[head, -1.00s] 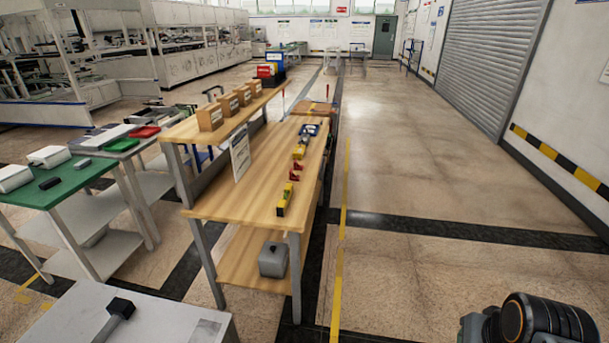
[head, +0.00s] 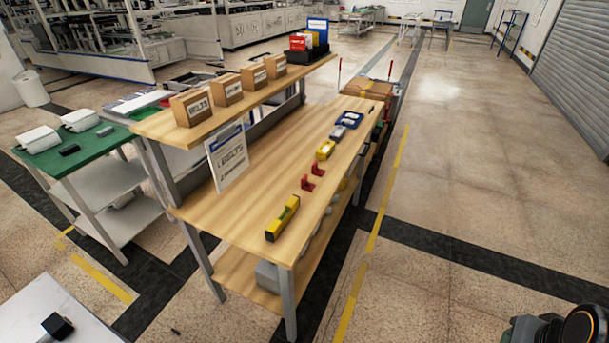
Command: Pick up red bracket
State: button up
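Two small red brackets lie on the wooden workbench (head: 235,222) in the head view. The nearer red bracket (head: 307,183) is just beyond the yellow level, and the other red bracket (head: 318,169) is a little farther back and to the right. Both are near the bench's right edge. Part of my arm shows at the bottom right corner, well away from the bench. My gripper's fingers are not in view.
Labelled boxes (head: 228,90) stand on the upper shelf. A green-topped table (head: 70,152) is at left. The floor (head: 460,200) right of the bench is clear.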

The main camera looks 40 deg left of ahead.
aim_at(310, 187)
jog(key=u, duration=0.65)
jog(key=i, duration=0.95)
jog(key=u, duration=1.4)
jog(key=i, duration=0.3)
jog(key=u, duration=0.2)
